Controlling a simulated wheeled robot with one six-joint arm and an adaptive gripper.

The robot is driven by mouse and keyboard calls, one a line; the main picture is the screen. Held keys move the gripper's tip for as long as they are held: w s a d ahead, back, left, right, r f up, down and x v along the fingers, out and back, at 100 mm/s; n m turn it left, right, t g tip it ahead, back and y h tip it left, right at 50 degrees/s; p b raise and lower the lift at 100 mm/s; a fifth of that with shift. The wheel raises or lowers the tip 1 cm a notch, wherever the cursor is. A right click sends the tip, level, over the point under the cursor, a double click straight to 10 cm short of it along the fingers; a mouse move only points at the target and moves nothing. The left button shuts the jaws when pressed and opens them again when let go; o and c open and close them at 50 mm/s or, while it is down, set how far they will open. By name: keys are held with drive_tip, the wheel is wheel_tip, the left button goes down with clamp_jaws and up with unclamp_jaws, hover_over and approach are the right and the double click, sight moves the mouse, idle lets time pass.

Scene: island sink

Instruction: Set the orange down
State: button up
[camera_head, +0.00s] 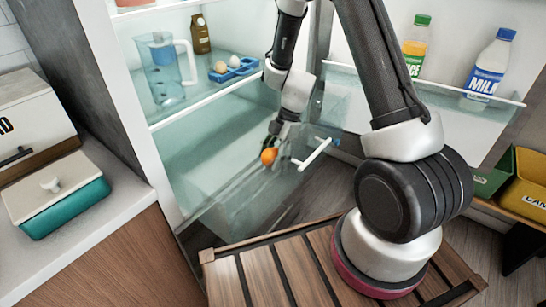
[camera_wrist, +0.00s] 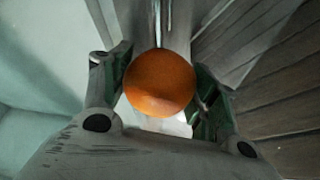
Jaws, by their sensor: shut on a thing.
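An orange (camera_head: 269,156) is held in my gripper (camera_head: 279,152), in front of the open fridge near the glass front of its lower drawer. In the wrist view the orange (camera_wrist: 160,83) sits between the two green-lined fingers of my gripper (camera_wrist: 161,95), one on each side, and both fingers close on it. The orange hangs in the air at about drawer height. I cannot tell how far it is from the drawer's glass front (camera_head: 240,195).
A fridge shelf (camera_head: 205,98) above holds a clear pitcher (camera_head: 163,65) and a blue egg tray (camera_head: 233,68). The door at right has a juice bottle (camera_head: 416,45) and a milk bottle (camera_head: 489,65). A teal box (camera_head: 60,195) stands on the left counter.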

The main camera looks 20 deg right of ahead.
drive_tip(key=shift+f, duration=0.2)
drive_tip(key=o, duration=1.1)
drive_tip(key=shift+r, duration=0.15)
drive_tip(key=v, duration=1.2)
